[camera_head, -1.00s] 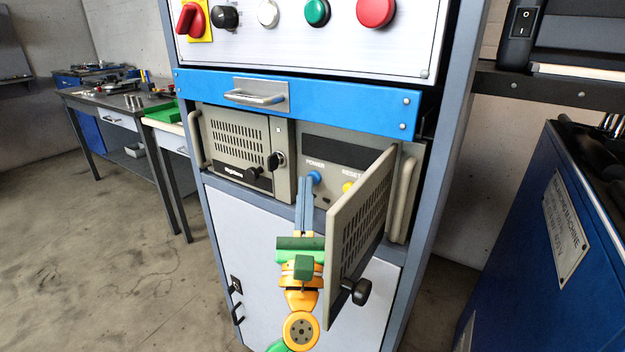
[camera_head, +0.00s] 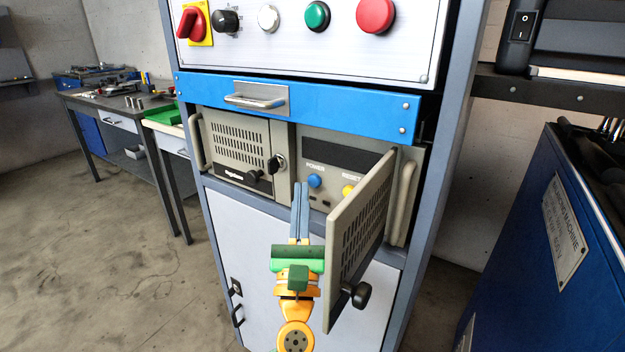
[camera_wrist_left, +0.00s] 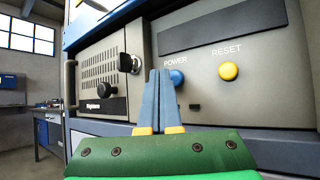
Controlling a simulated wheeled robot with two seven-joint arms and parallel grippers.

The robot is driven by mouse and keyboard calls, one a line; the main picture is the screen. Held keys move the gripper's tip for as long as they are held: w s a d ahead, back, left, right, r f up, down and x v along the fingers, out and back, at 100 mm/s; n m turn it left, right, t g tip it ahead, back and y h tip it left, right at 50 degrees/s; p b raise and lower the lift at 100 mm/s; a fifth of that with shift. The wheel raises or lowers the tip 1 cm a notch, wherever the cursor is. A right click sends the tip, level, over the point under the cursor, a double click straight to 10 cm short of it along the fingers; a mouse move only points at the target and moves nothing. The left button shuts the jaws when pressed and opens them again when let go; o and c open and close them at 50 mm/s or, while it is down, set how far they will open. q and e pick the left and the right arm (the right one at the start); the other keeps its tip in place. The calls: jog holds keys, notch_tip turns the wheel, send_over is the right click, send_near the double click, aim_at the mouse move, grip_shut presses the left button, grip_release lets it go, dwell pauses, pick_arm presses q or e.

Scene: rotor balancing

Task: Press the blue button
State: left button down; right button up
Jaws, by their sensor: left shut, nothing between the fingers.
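The blue button (camera_head: 314,181) sits under the POWER label on the rack unit's front panel, left of the yellow RESET button (camera_head: 348,191). In the left wrist view the blue button (camera_wrist_left: 177,78) shows just right of my fingertips, partly hidden behind them. My left gripper (camera_head: 301,186) is shut and empty, its blue-grey fingers pointing up at the panel, with the tips just left of the button in the head view. Whether the tips touch the panel I cannot tell; the button shows uncovered in the head view. My right gripper is not in view.
The unit's perforated door (camera_head: 360,235) stands open close to the right of my left gripper, with a black knob (camera_head: 360,294). A keyed closed door (camera_head: 238,145) is to the left. A blue drawer (camera_head: 300,104) with a metal handle is above.

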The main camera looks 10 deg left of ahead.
pick_arm(q)
jog(key=s, duration=0.1)
jog(key=s+a+p, duration=0.1)
jog(key=s, duration=0.2)
jog(key=shift+s+a, duration=0.35)
dwell(0.5)
